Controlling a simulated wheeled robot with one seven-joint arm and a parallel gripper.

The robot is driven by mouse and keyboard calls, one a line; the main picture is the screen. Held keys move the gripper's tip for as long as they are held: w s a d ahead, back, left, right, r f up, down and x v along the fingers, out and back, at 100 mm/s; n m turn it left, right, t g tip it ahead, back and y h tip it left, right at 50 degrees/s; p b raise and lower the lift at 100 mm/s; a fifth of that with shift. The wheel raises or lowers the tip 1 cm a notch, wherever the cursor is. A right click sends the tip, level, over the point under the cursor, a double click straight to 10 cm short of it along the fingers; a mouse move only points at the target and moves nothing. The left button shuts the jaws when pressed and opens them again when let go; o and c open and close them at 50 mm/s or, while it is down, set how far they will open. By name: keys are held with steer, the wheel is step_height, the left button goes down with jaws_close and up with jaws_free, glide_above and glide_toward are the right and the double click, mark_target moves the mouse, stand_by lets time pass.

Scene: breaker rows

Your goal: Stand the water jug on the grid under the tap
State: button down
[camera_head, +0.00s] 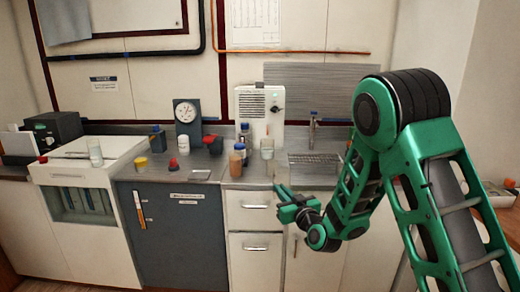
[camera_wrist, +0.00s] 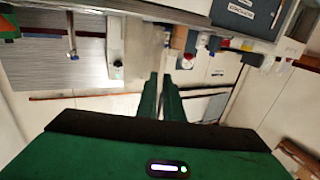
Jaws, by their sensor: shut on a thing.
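A clear vessel (camera_head: 267,149), which looks like the water jug, stands upright on the steel counter, left of the sink. The tap (camera_head: 312,128) rises behind the grid (camera_head: 314,158); nothing stands on the grid. The tap also shows upside down in the wrist view (camera_wrist: 72,40). My gripper (camera_head: 279,194) is in front of the counter edge, below and to the right of the clear vessel in the picture. In the wrist view its fingers (camera_wrist: 162,78) are close together. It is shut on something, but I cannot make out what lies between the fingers.
Several bottles, including an amber one (camera_head: 236,165), stand left of the clear vessel. A white box (camera_head: 260,112) stands behind them. A gauge (camera_head: 187,115) and small capped containers are farther left. Drawers (camera_head: 254,206) face me below the counter. The counter left of the bottles has some bare space.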

steer(key=s+d+f+m+h, duration=0.2)
steer(key=d+f+h, duration=0.1)
steer(key=d+f, duration=0.6)
steer(key=s+d+f+m+t+h, duration=0.1)
steer(key=s+d+f+m+h, duration=0.1)
steer(key=d+f, duration=0.6)
steer(key=d+h, duration=0.1)
steer(key=d, duration=0.4)
steer(key=shift+s+d+f, duration=0.15)
steer(key=shift+s+f, duration=0.1)
steer(key=shift+f, duration=0.1)
stand_by(0.4)
